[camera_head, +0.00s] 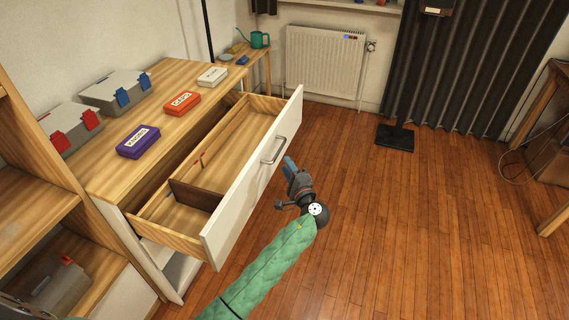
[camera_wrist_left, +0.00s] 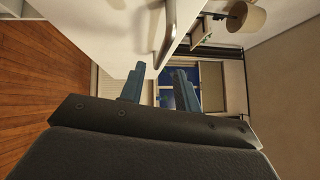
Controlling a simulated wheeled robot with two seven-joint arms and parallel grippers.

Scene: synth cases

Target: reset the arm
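My left arm, in a green sleeve, comes in from the bottom left of the head view. Its gripper (camera_head: 290,166) is just right of the open drawer's white front (camera_head: 240,195), close to the metal bar handle (camera_head: 274,150). In the left wrist view the two blue fingers of the left gripper (camera_wrist_left: 158,88) stand apart with nothing seen between them. The handle (camera_wrist_left: 170,30) shows there above the fingers, not between them. My right arm and gripper are not in view.
The drawer is pulled out from a wooden-topped cabinet (camera_head: 158,85). On top lie a purple box (camera_head: 138,142), an orange box (camera_head: 182,103), a white box (camera_head: 212,76) and two grey cases (camera_head: 115,90). The wooden floor (camera_head: 420,220) to the right is clear.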

